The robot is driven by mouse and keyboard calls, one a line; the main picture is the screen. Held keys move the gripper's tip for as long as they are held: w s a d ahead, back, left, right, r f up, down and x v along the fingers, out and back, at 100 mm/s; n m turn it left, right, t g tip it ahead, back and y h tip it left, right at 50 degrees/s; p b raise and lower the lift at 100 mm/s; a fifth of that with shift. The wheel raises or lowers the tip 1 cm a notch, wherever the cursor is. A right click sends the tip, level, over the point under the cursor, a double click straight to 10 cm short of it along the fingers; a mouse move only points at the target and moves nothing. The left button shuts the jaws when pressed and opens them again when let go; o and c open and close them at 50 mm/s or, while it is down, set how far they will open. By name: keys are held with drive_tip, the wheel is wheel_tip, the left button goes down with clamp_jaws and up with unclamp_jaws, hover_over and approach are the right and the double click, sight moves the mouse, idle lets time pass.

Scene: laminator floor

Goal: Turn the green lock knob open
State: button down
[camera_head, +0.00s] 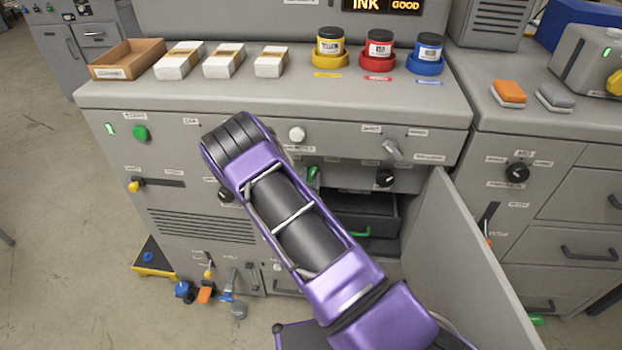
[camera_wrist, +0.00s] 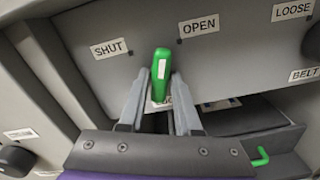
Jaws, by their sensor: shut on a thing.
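The green lock knob (camera_wrist: 161,68) is on the grey panel in the wrist view, with a white mark on its face. It stands nearly upright, its top between the SHUT label (camera_wrist: 111,48) on the left and the OPEN label (camera_wrist: 199,26) on the right. My gripper (camera_wrist: 160,88) is shut on it, one finger on each side. In the head view the knob (camera_head: 313,175) shows just right of my purple arm, which hides most of my gripper.
An open cabinet door (camera_head: 470,255) swings out on the right. Behind it is a compartment with a dark drawer and green handle (camera_head: 360,233). A black knob (camera_head: 386,178) is right of the lock knob. Ink jars and white packs stand on the counter (camera_head: 270,98) above.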

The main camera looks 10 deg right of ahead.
drive_tip(key=m+b, duration=0.1)
drive_tip(key=m, duration=0.4)
drive_tip(key=shift+a, duration=0.1)
idle(0.5)
drive_tip(key=c, duration=0.6)
unclamp_jaws()
drive_tip(key=v, duration=1.7)
drive_tip(key=shift+s+b, duration=0.25)
drive_tip(key=shift+b, duration=0.1)
drive_tip(key=shift+w+r, duration=0.1)
